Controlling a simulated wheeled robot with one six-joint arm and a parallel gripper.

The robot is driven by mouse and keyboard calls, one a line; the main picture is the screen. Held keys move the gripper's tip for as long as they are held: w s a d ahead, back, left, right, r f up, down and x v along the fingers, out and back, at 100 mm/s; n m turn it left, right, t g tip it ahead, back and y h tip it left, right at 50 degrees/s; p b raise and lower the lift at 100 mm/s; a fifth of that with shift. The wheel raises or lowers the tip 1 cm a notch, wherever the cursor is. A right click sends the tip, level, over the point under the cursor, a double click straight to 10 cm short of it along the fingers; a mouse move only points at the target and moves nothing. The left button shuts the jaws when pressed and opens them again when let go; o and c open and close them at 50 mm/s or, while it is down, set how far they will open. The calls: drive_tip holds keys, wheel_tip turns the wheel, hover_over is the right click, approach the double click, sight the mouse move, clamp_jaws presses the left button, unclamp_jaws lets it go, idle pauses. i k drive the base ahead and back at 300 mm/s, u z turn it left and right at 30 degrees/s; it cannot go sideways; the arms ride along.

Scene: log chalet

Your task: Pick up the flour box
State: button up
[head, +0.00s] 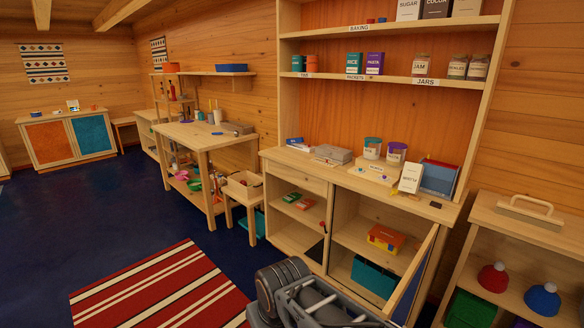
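No box with a readable flour label shows. On the upper baking shelf (390,30) stand a white sugar box (408,10), a dark cocoa box (436,9) and a pale box (467,8) at its right, all cut by the top edge; the pale box's label is out of view. A white box (411,178) leans on the counter at the right, its small label too unclear to read. My grey arm end, with my gripper (325,306), is low at the bottom edge, in front of the cabinet and well apart from these boxes. Its fingers cannot be made out.
A cabinet door (418,275) stands open at the lower right. The counter (290,158) holds tubs, a grey box and a blue binder (439,178). A small stool (243,188) and a workbench (190,135) stand left. The floor around the striped rug (160,290) is clear.

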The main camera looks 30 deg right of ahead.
sight(411, 174)
drive_tip(key=z, duration=0.15)
drive_tip(key=i, duration=1.85)
drive_tip(key=z, duration=1.35)
drive_tip(key=i, duration=1.2)
drive_tip(key=z, duration=1.1)
drive_tip(key=i, duration=0.3)
drive_tip(key=z, duration=0.1)
